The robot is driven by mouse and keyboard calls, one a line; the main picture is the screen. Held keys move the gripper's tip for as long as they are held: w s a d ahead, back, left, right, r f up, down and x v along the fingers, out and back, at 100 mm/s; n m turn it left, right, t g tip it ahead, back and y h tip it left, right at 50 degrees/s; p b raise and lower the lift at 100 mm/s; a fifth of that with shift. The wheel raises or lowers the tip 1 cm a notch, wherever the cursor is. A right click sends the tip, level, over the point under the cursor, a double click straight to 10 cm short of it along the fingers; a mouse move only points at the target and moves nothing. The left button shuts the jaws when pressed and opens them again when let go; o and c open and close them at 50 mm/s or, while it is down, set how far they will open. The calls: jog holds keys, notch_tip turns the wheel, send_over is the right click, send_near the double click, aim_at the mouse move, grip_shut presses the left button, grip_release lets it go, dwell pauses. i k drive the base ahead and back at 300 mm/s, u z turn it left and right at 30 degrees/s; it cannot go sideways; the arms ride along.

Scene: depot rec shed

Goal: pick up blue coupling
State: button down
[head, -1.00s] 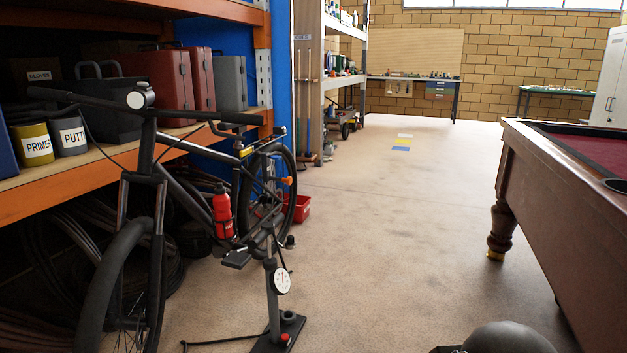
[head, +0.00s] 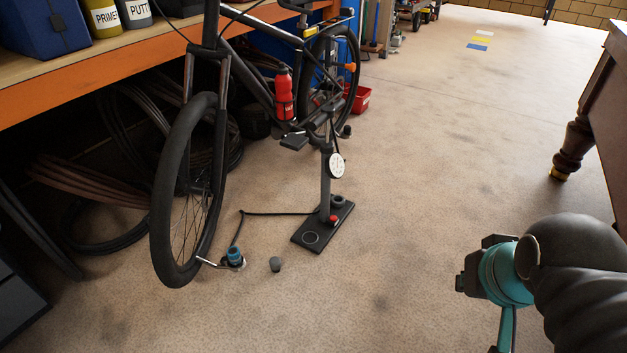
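The blue coupling (head: 235,256) is a small blue and dark piece low on the floor, beside the bicycle's front wheel (head: 184,200). A black hose (head: 270,213) runs from it to the floor pump (head: 325,215). A thin silvery piece lies close by the coupling, at the wheel's lower right. My arm shows at the lower right, with a teal joint (head: 503,276). My gripper's fingertips are not visible in the head view, so its state does not show.
The bicycle (head: 262,92) leans by the orange-edged shelf (head: 100,80). Coiled hoses (head: 95,190) lie under the shelf. A wooden table leg (head: 573,148) stands at right. The middle floor is clear.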

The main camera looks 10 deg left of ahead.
aim_at(233, 253)
jog(key=u, duration=0.8)
jog(key=i, duration=1)
jog(key=u, duration=0.95)
